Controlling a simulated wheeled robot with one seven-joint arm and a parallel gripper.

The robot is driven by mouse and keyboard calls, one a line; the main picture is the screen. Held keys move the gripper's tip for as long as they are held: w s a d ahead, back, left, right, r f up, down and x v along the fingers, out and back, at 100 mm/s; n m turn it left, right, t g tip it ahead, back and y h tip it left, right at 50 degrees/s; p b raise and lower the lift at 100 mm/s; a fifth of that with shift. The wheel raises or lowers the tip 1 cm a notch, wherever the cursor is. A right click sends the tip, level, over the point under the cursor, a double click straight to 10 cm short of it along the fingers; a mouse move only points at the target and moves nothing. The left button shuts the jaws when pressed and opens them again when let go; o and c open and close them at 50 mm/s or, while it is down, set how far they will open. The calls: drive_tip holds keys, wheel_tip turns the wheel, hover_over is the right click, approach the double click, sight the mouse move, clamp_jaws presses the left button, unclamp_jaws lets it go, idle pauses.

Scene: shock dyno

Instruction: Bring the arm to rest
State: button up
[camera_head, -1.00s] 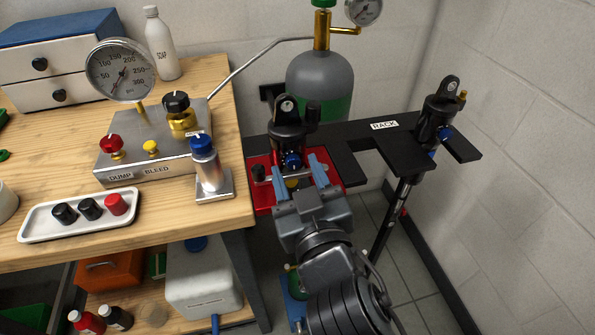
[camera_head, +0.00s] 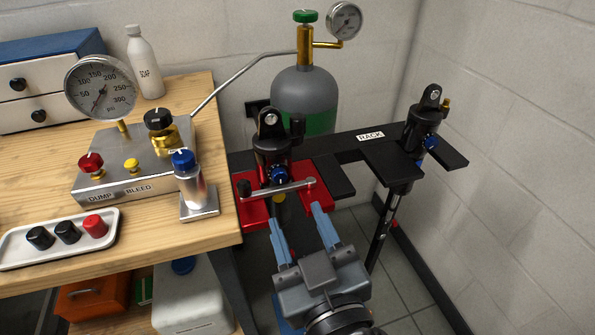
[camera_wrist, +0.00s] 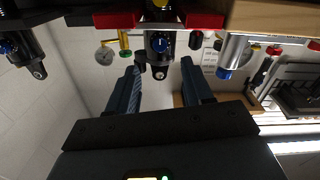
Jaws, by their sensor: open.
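My gripper (camera_head: 300,236) is open and empty, with its two blue fingers apart. In the head view it is in front of and below the red clamp (camera_head: 258,211) at the rack's left end. A black shock (camera_head: 272,145) with a blue knob stands upright in that clamp. A silver bar handle with a black knob lies across the clamp's front. In the wrist view the fingers (camera_wrist: 163,80) point toward the same shock (camera_wrist: 160,42), with space between.
The rack (camera_head: 345,143) holds a second shock (camera_head: 422,125) at its right end. A gas cylinder (camera_head: 305,95) stands behind. The wooden bench (camera_head: 150,240) with a manifold box (camera_head: 120,165), gauge and cap tray (camera_head: 18,250) is at left. The wall closes the right side.

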drive_tip(key=s+d+f+m+g+h, duration=0.1)
drive_tip(key=s+d+f, duration=0.3)
drive_tip(key=s+d, duration=0.2)
drive_tip(key=s+d+f+g, duration=0.1)
drive_tip(key=s+d+f, duration=0.2)
drive_tip(key=s+d, duration=0.3)
drive_tip(key=s+d+r+m+h+p, duration=0.1)
drive_tip(key=s+d, duration=0.3)
drive_tip(key=s, duration=0.4)
drive_tip(key=s+d+r+m+h, duration=0.2)
drive_tip(key=s+d+m+h, duration=0.1)
drive_tip(key=s, duration=0.6)
drive_tip(key=shift+d+g+p, duration=0.3)
drive_tip(key=shift+d+p, duration=0.05)
drive_tip(key=shift+d, duration=0.35)
drive_tip(key=shift+w, duration=0.1)
drive_tip(key=shift+c, duration=0.5)
